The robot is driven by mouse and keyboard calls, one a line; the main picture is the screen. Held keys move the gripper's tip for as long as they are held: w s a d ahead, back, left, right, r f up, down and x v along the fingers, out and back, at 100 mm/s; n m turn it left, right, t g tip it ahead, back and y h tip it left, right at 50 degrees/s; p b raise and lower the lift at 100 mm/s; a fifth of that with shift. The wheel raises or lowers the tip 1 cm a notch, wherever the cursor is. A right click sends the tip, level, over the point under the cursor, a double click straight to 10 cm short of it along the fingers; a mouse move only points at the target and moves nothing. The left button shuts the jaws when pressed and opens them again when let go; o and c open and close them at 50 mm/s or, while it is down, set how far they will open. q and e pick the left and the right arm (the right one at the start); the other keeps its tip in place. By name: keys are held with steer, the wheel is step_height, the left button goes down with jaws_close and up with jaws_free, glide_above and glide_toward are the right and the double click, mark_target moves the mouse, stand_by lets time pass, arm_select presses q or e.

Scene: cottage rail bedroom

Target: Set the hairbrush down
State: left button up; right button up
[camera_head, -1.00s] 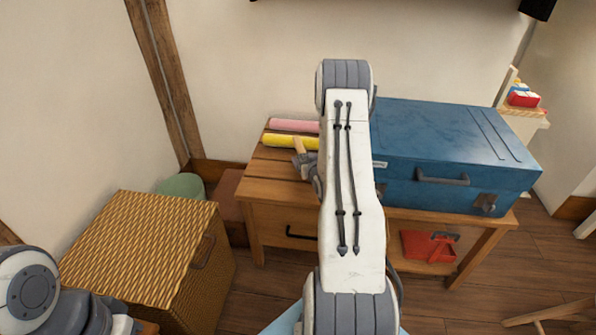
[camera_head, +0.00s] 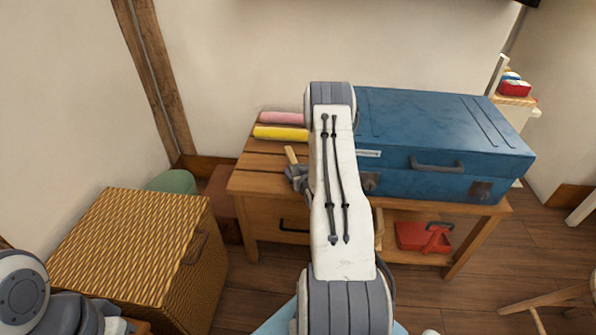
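The hairbrush (camera_head: 290,154) shows only as a short light-wood piece sticking out of my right gripper (camera_head: 295,174). The rest of it is hidden behind the gripper and my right arm. The dark gripper appears shut on it, over the left part of the wooden bench (camera_head: 250,181). I cannot tell whether the brush touches the bench top. Links of my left arm show at the bottom left corner, but its gripper does not show.
A blue suitcase (camera_head: 440,125) fills the bench's right side. Pink (camera_head: 281,118) and yellow (camera_head: 280,133) rolls lie at its back left. A wicker box (camera_head: 120,240) stands left. A red dustpan (camera_head: 412,236) is on the lower shelf. Bare slats show at the bench's left end.

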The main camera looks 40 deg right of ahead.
steer(key=shift+o, duration=0.7)
steer(key=shift+r, duration=0.2)
steer(key=p+v, duration=0.2)
steer(key=v, duration=1)
